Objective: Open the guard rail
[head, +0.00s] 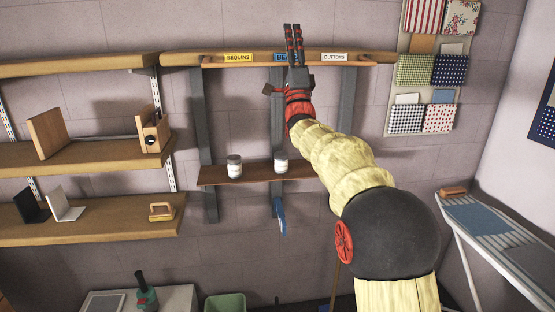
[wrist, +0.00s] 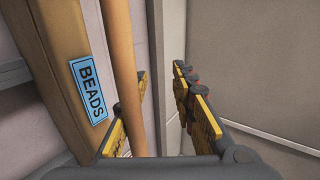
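The guard rail is a round wooden bar (wrist: 123,50) running along the front of the labelled shelf edge in the wrist view. In the head view my gripper (head: 293,38) points upward at the middle of the shelf, partly covering the blue BEADS label (head: 280,57), which also shows in the wrist view (wrist: 88,90).
SEQUINS (head: 238,57) and BUTTONS (head: 334,57) labels flank the middle. Two jars (head: 234,166) stand on the lower shelf (head: 215,180). Wooden shelves (head: 85,153) are at left, fabric pockets (head: 415,70) at upper right, and an ironing board (head: 500,240) at lower right.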

